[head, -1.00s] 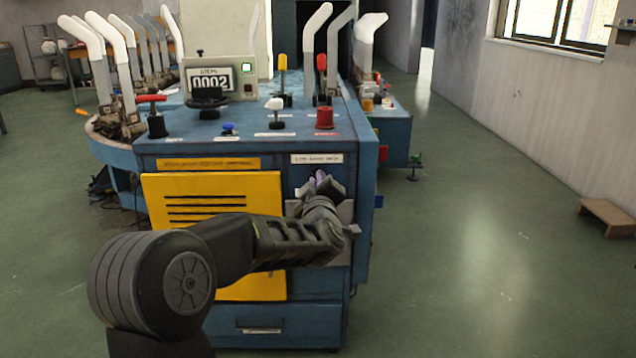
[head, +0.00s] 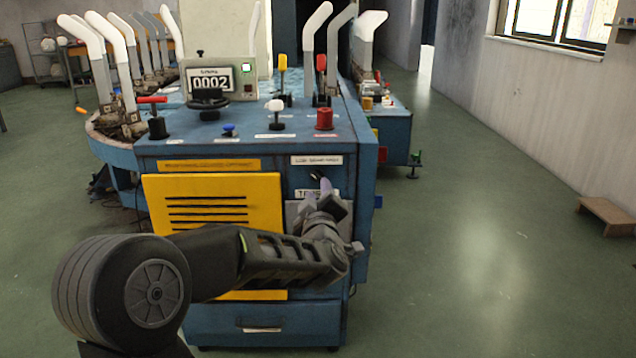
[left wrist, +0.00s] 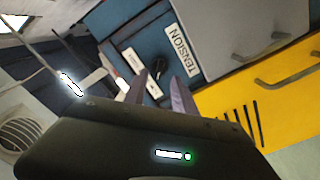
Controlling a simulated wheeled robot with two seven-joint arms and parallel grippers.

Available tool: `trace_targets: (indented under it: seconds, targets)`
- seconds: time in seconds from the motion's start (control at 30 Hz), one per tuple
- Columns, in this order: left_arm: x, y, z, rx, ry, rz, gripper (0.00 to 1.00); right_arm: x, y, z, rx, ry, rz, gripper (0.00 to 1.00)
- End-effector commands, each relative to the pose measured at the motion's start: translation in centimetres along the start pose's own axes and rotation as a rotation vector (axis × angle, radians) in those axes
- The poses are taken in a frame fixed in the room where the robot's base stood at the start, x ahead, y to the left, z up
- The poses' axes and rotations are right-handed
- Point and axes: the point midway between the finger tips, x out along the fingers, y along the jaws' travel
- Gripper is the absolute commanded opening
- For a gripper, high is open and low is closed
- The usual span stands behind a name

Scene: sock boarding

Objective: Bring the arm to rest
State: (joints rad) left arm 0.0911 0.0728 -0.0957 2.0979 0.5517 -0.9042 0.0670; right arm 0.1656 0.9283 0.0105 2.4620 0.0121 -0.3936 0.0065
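My left arm reaches in from the lower left in the head view, with its left gripper (head: 322,185) in front of the blue machine's (head: 240,150) front panel. In the left wrist view the left gripper (left wrist: 160,84) has two purple-grey fingers apart, with nothing seen held between them. A black knob (left wrist: 155,91) on the panel shows between the fingers, beyond them. Beside it is a white TENSION label (left wrist: 182,50). In the head view the gripper partly covers this label (head: 303,193). My right gripper is not in view.
The machine carries a yellow slatted door (head: 215,200), a counter reading 0002 (head: 209,78), a red knob (head: 324,118) and several upright white sock boards (head: 101,65). A small wooden step (head: 606,214) stands at the right wall.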

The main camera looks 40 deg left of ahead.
Motion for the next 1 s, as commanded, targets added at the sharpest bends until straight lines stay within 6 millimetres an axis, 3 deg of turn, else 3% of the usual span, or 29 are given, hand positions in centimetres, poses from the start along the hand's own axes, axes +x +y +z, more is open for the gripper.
trace_targets:
  seconds: [0.1,0.23,0.8,0.93,1.0]
  targets:
    - [-1.7,0.1,-0.1,-0.001,0.000,0.000,0.33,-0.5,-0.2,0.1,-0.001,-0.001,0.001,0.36]
    - [-2.6,0.0,0.0,0.000,0.000,-0.001,0.33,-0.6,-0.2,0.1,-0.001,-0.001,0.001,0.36]
    - [-2.6,-0.1,0.1,0.003,-0.005,-0.001,0.33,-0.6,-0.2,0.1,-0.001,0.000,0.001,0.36]
    - [-2.9,0.3,1.9,0.036,-0.071,0.020,0.33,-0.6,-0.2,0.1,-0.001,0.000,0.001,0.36]
    - [-3.4,0.4,4.2,0.076,-0.143,0.042,0.33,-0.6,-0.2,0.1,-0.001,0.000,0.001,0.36]
